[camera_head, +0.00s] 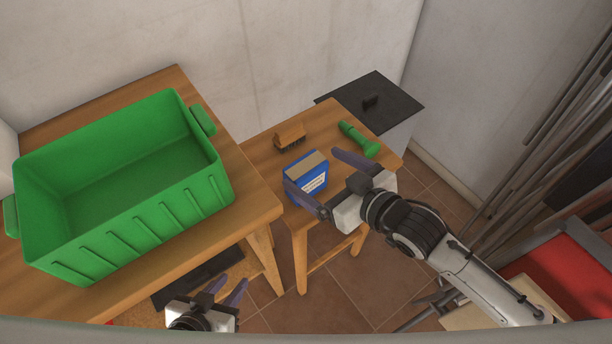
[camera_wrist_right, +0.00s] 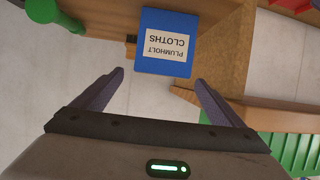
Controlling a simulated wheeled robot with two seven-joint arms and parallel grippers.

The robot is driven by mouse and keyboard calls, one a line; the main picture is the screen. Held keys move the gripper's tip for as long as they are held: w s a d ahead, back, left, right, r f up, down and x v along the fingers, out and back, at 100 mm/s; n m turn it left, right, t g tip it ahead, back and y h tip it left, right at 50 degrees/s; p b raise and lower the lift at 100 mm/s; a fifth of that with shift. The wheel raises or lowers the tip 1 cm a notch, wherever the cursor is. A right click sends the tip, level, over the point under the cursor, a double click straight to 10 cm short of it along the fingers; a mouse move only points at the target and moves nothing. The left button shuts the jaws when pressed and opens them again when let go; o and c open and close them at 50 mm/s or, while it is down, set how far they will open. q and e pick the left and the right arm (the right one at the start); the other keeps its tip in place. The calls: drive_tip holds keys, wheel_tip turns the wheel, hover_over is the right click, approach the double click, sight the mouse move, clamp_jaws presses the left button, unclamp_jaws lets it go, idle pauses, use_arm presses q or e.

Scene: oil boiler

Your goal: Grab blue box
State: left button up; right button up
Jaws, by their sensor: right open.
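The blue box (camera_head: 311,185) stands on the small wooden table, with a tan top and a white label. In the right wrist view the blue box (camera_wrist_right: 165,64) shows its label, "PLUMHOLT CLOTHS", upside down. My right gripper (camera_head: 313,170) is open, with its fingers spread to either side of the box in the head view. In the wrist view the box lies just beyond and between the fingertips (camera_wrist_right: 159,76), and no contact shows. My left gripper (camera_head: 231,284) is low at the bottom of the head view, its fingers apart and empty.
A large, empty green crate (camera_head: 130,222) sits on the wooden table at left. A brown brush (camera_head: 289,136) and a green flashlight (camera_head: 358,138) lie behind the box on the small table (camera_head: 258,150). A dark-topped cabinet (camera_head: 385,98) stands behind; pipes lean at right.

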sight(306, 166)
drive_tip(key=x, duration=0.4)
drive_tip(key=shift+w+a+f, duration=0.1)
drive_tip(key=shift+a+f, duration=0.1)
drive_tip(key=shift+f, duration=0.05)
drive_tip(key=shift+c, duration=0.2)
drive_tip(key=c, duration=1.2)
drive_tip(key=shift+r, duration=0.1)
